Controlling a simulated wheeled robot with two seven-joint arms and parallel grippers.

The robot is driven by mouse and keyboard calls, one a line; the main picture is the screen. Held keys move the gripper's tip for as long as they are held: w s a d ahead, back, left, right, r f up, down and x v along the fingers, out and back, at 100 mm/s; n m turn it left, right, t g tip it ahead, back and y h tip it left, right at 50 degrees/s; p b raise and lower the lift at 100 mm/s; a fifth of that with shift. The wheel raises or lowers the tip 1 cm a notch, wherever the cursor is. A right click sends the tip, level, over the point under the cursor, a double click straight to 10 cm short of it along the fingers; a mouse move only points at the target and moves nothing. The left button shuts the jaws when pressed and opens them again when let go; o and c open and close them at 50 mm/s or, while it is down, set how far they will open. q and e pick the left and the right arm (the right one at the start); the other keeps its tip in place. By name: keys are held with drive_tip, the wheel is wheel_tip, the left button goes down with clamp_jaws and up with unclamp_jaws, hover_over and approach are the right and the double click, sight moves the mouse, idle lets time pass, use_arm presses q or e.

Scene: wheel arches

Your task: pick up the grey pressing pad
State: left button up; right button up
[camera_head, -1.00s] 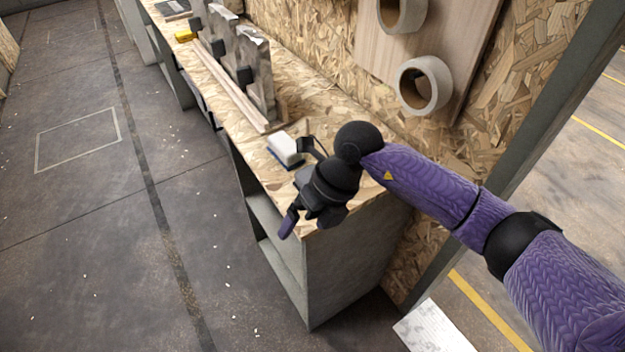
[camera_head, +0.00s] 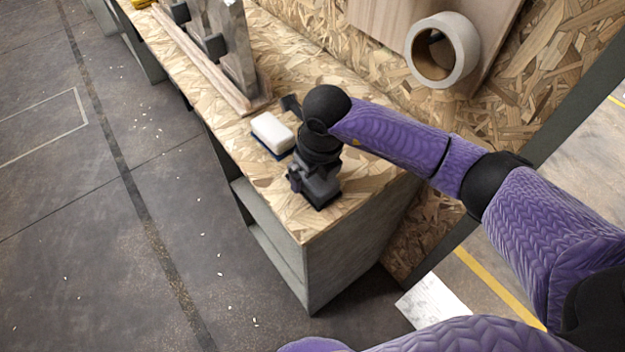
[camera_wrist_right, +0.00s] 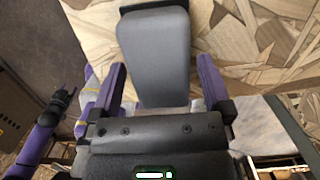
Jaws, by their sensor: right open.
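The grey pressing pad (camera_wrist_right: 155,50) shows in the right wrist view as a smooth grey slab with rounded corners and a dark band at its far end. It lies over the chipboard bench top, between the two purple fingers of my right gripper (camera_wrist_right: 161,66). The fingers stand apart, with a visible gap on each side of the pad. In the head view my right gripper (camera_head: 316,186) points down at the near end of the bench. It hides most of the pad there, and I cannot clearly tell pad from gripper. My left gripper does not show clearly.
A white block with a blue underside (camera_head: 272,131) lies on the bench (camera_head: 268,185) just left of my right gripper. A grey panel in a wooden rail (camera_head: 236,60) stands farther back. A pale ring (camera_head: 468,50) sticks out from the wall board. Open floor lies left.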

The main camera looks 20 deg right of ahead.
drive_tip(key=shift+w+f, duration=0.1)
drive_tip(key=shift+f, duration=0.45)
drive_tip(key=shift+r, duration=0.15)
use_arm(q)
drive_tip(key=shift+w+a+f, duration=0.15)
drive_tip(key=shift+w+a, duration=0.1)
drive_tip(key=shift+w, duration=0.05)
use_arm(e)
drive_tip(key=c, duration=1.1)
wheel_tip(320, 180, up, 10)
drive_tip(key=p, duration=0.3)
drive_tip(key=shift+f, duration=0.2)
drive_tip(key=shift+r, duration=0.25)
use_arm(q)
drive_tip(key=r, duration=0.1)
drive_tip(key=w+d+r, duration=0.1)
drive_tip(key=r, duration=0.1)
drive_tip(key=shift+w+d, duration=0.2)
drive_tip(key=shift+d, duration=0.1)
